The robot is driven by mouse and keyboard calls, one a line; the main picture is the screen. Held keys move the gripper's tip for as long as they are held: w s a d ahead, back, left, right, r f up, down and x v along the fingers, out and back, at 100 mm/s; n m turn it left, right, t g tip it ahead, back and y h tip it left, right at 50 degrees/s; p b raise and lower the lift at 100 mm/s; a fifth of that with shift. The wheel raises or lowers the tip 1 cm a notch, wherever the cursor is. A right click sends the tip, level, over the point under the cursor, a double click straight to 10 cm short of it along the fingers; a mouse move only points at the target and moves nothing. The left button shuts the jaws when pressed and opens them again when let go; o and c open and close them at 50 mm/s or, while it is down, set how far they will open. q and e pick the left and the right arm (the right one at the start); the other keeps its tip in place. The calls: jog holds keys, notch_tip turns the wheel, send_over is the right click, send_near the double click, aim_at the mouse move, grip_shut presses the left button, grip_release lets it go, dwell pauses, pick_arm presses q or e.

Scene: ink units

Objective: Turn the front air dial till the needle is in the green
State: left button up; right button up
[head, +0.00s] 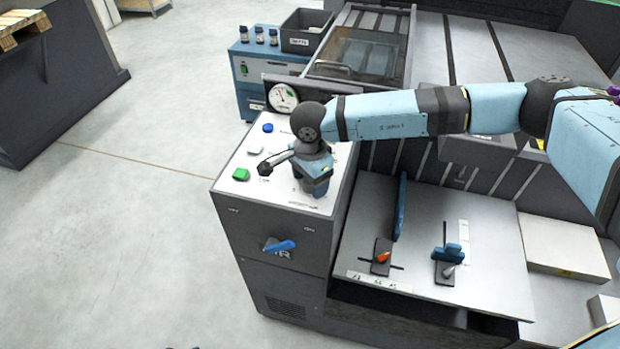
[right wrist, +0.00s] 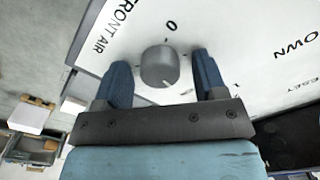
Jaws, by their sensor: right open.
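The front air dial (right wrist: 158,66) is a round grey knob on a white panel in the right wrist view, beside the "FRONT AIR" lettering and a "0" mark. A pale mark on it faces the bottom of that view. My right gripper (right wrist: 161,78) is open, with one blue finger on each side of the knob and gaps showing. In the head view my right gripper (head: 314,186) is low over the console top (head: 225,196) and hides the dial. The round white gauge (head: 283,97) stands at the console's back; its needle and green zone are too small to read.
A green button (head: 240,174), a white button (head: 255,150) and a blue button (head: 267,128) sit left of my gripper. A blue lever (head: 279,246) is on the console front. An orange-tipped lever (head: 381,256) and a blue clamp (head: 448,254) are on the lower right deck.

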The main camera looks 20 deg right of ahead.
jog(key=c, duration=0.9)
pick_arm(q)
jog(key=shift+f, duration=0.25)
